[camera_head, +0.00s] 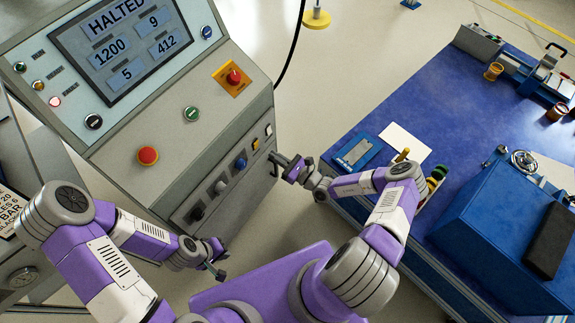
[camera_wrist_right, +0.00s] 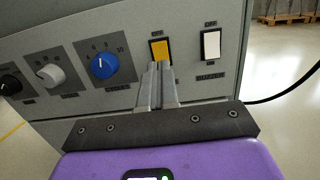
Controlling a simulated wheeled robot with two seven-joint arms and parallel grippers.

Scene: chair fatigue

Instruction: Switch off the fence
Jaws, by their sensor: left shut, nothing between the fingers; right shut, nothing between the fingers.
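The machine's control panel (camera_head: 170,190) has a front strip with knobs and two rocker switches. One rocker is yellow (camera_wrist_right: 160,50); it also shows in the head view (camera_head: 255,144). The other is white (camera_wrist_right: 211,44), with a label reading BUZZER below it. The label under the yellow rocker is hidden behind my right gripper (camera_wrist_right: 159,70). That gripper is shut and empty, its tips over the yellow rocker's lower edge in the wrist view; I cannot tell whether they touch. My left gripper (camera_head: 217,272) is shut and empty, low in front of the machine.
A blue knob (camera_wrist_right: 104,66) and a grey knob (camera_wrist_right: 50,75) sit left of the yellow rocker. Red mushroom buttons (camera_head: 148,155) and a screen reading HALTED (camera_head: 120,45) are above. A blue-topped workbench (camera_head: 400,95) stands to the right.

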